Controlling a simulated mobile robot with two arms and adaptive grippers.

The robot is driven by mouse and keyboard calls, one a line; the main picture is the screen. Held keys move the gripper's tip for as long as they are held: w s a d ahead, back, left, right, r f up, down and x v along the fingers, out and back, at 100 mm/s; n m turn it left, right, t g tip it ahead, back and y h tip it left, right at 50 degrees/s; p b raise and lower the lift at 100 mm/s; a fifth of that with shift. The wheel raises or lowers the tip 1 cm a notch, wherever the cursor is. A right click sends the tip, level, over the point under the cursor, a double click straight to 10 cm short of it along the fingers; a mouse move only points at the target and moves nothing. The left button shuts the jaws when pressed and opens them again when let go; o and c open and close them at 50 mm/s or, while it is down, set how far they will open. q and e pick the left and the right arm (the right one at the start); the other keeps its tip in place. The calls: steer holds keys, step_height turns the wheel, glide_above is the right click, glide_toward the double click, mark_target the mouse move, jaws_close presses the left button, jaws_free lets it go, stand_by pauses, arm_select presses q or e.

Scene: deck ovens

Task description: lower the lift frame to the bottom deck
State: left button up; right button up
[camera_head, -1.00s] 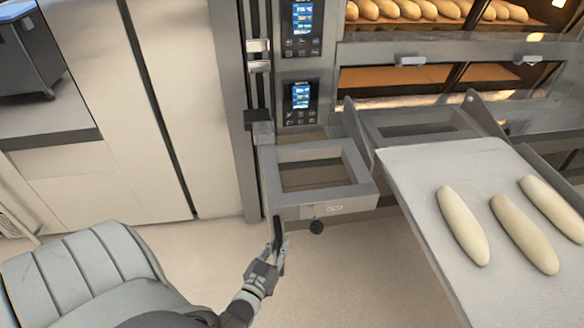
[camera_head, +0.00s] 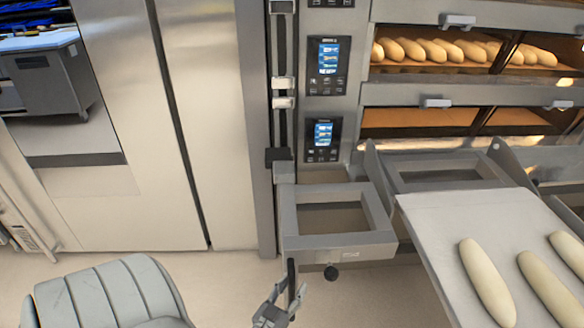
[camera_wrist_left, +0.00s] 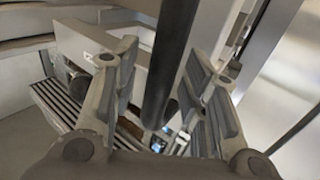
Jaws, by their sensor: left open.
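The grey metal lift frame (camera_head: 345,253) stands out from the oven front at lower centre in the head view. My left gripper (camera_head: 287,296) is at the lower end of this bar. In the left wrist view its fingers (camera_wrist_left: 165,100) are spread, with the dark bar (camera_wrist_left: 172,65) between them and gaps visible on both sides. My right gripper is not in view.
A loading board (camera_head: 440,225) with several pale loaves extends to the right of the frame. Deck ovens with control panels (camera_head: 323,138) rise behind. A grey padded seat-like shape (camera_head: 105,295) is at lower left. Bare floor (camera_head: 380,300) shows below the frame.

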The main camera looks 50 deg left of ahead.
arm_select(q)
steer(key=shift+s+f, duration=0.1)
steer(key=shift+s, duration=0.05)
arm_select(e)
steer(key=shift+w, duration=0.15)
arm_select(q)
steer(key=v, duration=1.1)
steer(key=shift+s, duration=0.35)
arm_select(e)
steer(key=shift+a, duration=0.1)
arm_select(q)
steer(key=shift+d, duration=0.15)
